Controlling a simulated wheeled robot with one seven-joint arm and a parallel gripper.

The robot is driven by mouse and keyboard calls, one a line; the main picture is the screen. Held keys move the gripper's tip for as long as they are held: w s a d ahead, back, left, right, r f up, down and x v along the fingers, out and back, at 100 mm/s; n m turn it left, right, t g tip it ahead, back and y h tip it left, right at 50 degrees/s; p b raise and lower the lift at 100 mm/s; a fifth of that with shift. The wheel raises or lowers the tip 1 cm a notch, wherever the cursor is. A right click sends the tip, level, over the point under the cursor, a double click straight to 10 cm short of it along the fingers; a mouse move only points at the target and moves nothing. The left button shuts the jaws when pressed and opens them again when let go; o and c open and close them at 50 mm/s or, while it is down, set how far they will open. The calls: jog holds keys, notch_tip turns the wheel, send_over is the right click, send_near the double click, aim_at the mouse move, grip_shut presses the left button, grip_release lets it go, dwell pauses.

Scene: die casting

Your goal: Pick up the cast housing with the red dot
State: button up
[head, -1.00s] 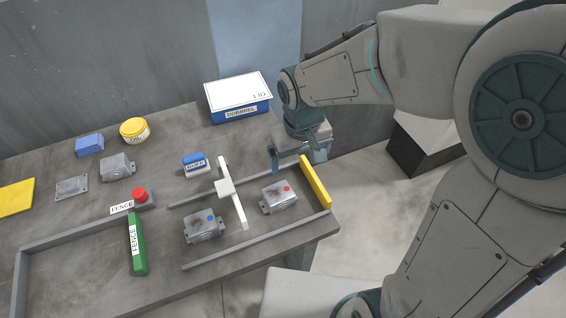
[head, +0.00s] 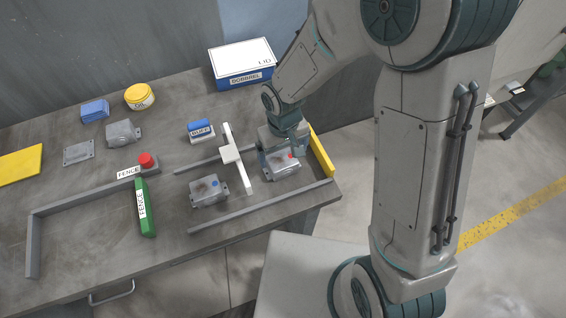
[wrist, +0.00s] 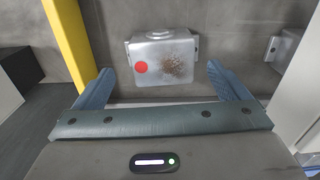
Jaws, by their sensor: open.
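The cast housing with the red dot (head: 281,167) sits on the table at its right end, between a white cross-shaped divider (head: 231,154) and a yellow bar (head: 321,152). In the wrist view the housing (wrist: 163,57) lies ahead of and between the fingertips, with its red dot and a brown speckled patch facing up. My gripper (head: 287,147) is open and empty, just above and behind the housing; it also shows in the wrist view (wrist: 157,85). Its fingers do not visibly touch the housing.
Grey rails (head: 262,207) run in front of and behind the housings. A green fence bar (head: 146,208), red button (head: 147,160), blue block labelled BUFF (head: 201,131), plain housing (head: 123,133) and lidded blue box (head: 243,62) stand elsewhere. The front left of the table is clear.

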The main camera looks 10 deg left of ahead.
aim_at(282, 159)
jog(key=shift+a+f+p, duration=0.2)
jog(key=shift+f+p, duration=0.1)
jog(key=shift+f, duration=2.05)
jog(key=c, duration=1.4)
